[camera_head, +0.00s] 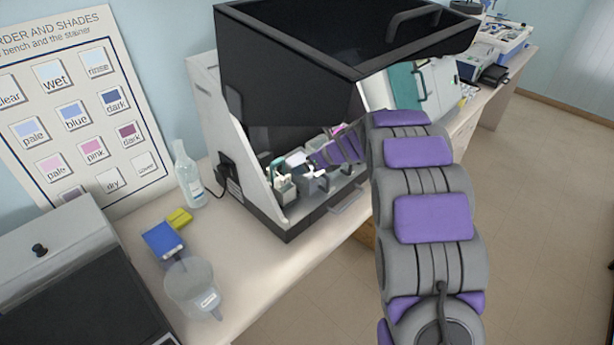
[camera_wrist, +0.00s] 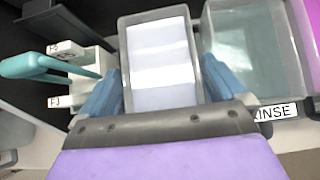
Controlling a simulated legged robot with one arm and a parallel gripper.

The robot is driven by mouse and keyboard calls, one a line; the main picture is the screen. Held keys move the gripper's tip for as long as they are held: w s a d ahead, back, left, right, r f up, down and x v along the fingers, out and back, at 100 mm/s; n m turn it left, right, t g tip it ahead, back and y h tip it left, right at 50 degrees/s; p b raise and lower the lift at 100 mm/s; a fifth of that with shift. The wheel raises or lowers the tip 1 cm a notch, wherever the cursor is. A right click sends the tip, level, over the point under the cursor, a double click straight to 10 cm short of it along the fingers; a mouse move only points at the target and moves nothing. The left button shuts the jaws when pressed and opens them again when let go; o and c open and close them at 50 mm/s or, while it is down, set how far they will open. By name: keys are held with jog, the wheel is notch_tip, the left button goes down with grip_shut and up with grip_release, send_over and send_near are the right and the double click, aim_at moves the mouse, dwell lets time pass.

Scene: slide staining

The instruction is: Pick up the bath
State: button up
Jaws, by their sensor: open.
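A grey rectangular bath (camera_wrist: 128,40) with pale, whitish contents is in the middle of the wrist view. My gripper (camera_wrist: 160,66) is open, with one blue finger on each side of this bath. I cannot tell whether the fingers touch its walls. In the head view, my arm reaches into the dark-hooded cabinet (camera_head: 290,75), and the gripper end is small and partly hidden among the containers. A second bath (camera_wrist: 255,50), with clear greenish contents and a RINSE label (camera_wrist: 274,112), stands close to the right of the first.
A white holder (camera_wrist: 88,60) with a teal-handled tool (camera_wrist: 35,67) stands close on the left. Magenta contents show at the far right. Outside the cabinet, the bench holds a bottle (camera_head: 188,178), a blue box (camera_head: 163,240), a yellow block (camera_head: 179,218) and a clear beaker (camera_head: 190,285).

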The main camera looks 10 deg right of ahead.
jog(key=shift+c, duration=0.4)
jog(key=c, duration=1.6)
